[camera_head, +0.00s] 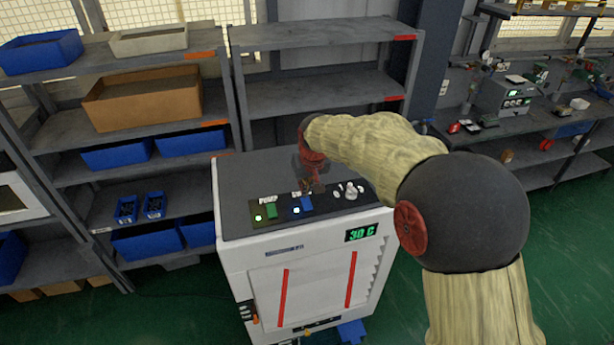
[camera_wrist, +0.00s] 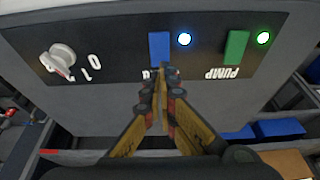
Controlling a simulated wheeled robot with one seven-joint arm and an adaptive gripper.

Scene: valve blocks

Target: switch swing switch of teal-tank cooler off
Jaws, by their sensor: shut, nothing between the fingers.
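The cooler (camera_head: 300,260) is a white cabinet with a dark top and a green display reading about 30 C. I see no teal tank on it. Its panel holds a green switch marked PUMP (camera_wrist: 236,46) and a blue switch (camera_wrist: 159,48), each beside a lit lamp. A pale rotary knob (camera_wrist: 60,60) sits beside the marks 0 and 1. My gripper (camera_wrist: 160,84) is shut and empty, its tips at the label edge of the blue switch and partly hiding that label. Whether the tips touch the switch is unclear. In the head view my gripper (camera_head: 316,187) hangs over the panel.
Grey shelves with blue bins (camera_head: 118,155) and a cardboard box (camera_head: 143,97) stand left of the cooler. An empty grey rack (camera_head: 320,85) stands behind it. A bench with equipment (camera_head: 503,98) is at the right. Green floor (camera_head: 575,225) is open at the right.

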